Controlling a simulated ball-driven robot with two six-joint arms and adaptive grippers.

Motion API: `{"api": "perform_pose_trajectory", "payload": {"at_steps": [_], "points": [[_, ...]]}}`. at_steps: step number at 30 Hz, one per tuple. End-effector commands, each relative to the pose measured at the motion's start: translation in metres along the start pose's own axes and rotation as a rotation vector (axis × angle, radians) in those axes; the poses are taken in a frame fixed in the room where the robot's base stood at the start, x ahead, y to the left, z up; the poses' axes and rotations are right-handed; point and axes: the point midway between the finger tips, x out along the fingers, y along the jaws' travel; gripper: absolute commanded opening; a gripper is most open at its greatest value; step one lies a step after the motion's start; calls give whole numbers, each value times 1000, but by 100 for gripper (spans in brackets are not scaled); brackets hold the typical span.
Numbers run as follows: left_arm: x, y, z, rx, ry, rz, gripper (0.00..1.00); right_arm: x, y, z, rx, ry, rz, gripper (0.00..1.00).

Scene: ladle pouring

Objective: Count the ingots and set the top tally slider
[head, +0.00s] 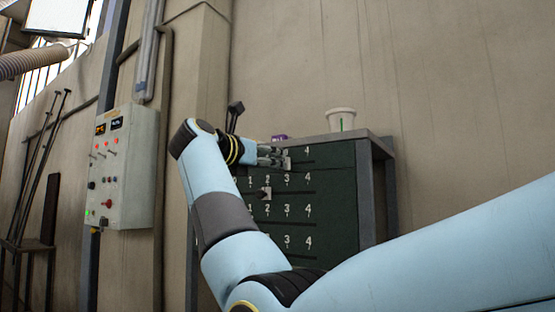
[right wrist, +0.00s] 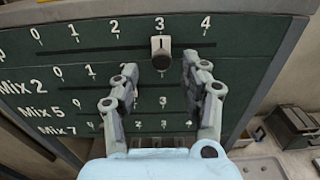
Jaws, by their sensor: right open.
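The top tally slider (right wrist: 161,44) has a pale plate and a dark knob. It sits at the 3 mark of the top row on the dark green board (right wrist: 250,72). It also shows beside my gripper in the head view (head: 286,163). My right gripper (head: 273,156) reaches the board from the left in the head view. A lower slider (head: 265,193) stands at about 2 on the second row. No ingots are recognisable. My left gripper is out of view.
A white bucket (head: 341,120) and a small purple object (head: 279,138) stand on the cabinet top. A control box (head: 122,168) hangs on the wall at left. Dark boxes (right wrist: 296,126) show at right in the wrist view. My arm covers part of the lower rows.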

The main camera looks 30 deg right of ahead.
Motion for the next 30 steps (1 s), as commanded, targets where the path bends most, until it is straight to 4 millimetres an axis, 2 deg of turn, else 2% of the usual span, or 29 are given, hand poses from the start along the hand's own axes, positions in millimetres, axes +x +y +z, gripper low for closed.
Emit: {"api": "perform_pose_trajectory", "payload": {"at_steps": [1,4,9,19,30], "points": [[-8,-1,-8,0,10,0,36,11,-1,4,-2,-1,-3,46],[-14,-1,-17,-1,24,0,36,28,-1,3,-3,-1,-2,46],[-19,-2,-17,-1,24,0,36,45,0,1,-2,0,-1,46],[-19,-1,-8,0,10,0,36,49,0,-1,-1,0,1,46],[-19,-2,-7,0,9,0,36,49,0,-1,-1,0,0,0]]}}
